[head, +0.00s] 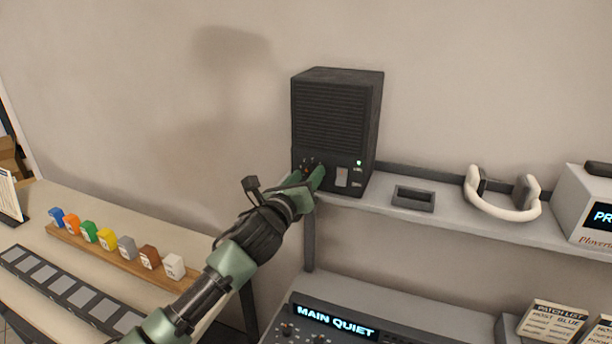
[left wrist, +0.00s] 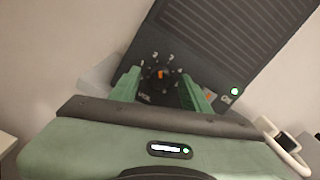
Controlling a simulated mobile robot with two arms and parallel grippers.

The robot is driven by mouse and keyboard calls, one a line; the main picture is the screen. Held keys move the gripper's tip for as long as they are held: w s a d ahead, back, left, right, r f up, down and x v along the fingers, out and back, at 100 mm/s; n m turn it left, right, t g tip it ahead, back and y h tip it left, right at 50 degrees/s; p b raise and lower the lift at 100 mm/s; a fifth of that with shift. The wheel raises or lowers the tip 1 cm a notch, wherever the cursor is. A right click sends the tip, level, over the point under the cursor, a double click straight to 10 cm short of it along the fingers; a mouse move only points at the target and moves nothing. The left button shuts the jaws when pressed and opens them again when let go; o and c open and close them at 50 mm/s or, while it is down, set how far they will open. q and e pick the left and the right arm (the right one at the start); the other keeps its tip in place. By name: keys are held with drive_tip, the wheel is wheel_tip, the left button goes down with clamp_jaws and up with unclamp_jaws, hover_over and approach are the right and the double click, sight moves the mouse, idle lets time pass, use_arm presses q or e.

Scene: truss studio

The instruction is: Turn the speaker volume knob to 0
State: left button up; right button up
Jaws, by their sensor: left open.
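The black speaker (head: 336,120) stands upright on a shelf, with a ribbed grille and a small green light low on its front. Its volume knob (left wrist: 160,74) shows in the left wrist view as a dark round knob with an orange mark, ringed by small white markings. My left gripper (head: 309,176) is at the lower left of the speaker front. In the left wrist view its two green fingers (left wrist: 158,92) are apart, one on each side of the knob. I cannot tell whether they touch it. In the head view the gripper partly hides the knob. My right gripper is not in view.
The shelf (head: 445,207) also holds a small dark tray (head: 413,198), white headphones (head: 503,200) and a white box (head: 592,205). Below is a mixing console (head: 340,325) reading "MAIN QUIET". At left, a table has several coloured blocks on a wooden strip (head: 100,256).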

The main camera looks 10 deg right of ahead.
use_arm(q)
clamp_jaws()
drive_tip(key=shift+n, duration=0.3)
drive_tip(key=n, duration=0.9)
drive_tip(key=shift+n, duration=0.4)
drive_tip(key=n, duration=0.9)
drive_tip(key=shift+b, duration=0.4)
drive_tip(key=shift+f+n, duration=0.1)
drive_tip(key=shift+n, duration=0.4)
